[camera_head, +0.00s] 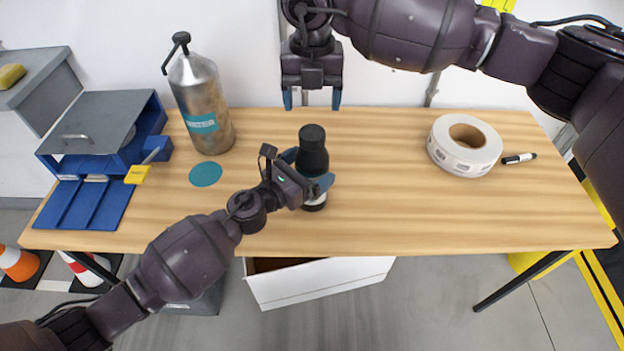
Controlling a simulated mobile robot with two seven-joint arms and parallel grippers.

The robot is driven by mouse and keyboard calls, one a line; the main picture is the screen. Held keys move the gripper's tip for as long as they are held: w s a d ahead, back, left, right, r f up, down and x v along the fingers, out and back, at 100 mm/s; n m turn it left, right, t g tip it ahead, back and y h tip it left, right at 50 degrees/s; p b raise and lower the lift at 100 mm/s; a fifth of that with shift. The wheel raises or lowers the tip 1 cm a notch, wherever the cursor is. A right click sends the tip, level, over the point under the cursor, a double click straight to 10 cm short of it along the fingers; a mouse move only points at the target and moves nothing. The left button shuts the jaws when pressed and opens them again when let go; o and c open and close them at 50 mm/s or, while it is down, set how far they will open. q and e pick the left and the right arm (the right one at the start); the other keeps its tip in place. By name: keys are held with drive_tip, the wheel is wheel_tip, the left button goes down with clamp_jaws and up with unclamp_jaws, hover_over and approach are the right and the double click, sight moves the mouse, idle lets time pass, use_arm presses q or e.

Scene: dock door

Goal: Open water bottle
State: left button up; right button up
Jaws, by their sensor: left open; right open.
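A dark water bottle (313,158) with a black cap (312,133) stands upright near the middle of the wooden table. My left gripper (308,172) is at the bottle's body, its blue fingers open on either side of it. I cannot tell whether they touch it. My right gripper (312,100) is open and empty, pointing down behind and above the bottle cap, with a clear gap between its blue fingertips. The lower part of the bottle is partly hidden by the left fingers.
On the wooden table (400,225), a metal flask (203,95), a teal disc (205,174) and a blue organizer (75,205) are at left. A label roll (464,146) and a marker (519,158) lie at right. The front middle and right are clear.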

use_arm(q)
drive_tip(key=shift+w+d, duration=0.4)
drive_tip(key=shift+d, duration=0.05)
drive_tip(key=shift+c, duration=0.5)
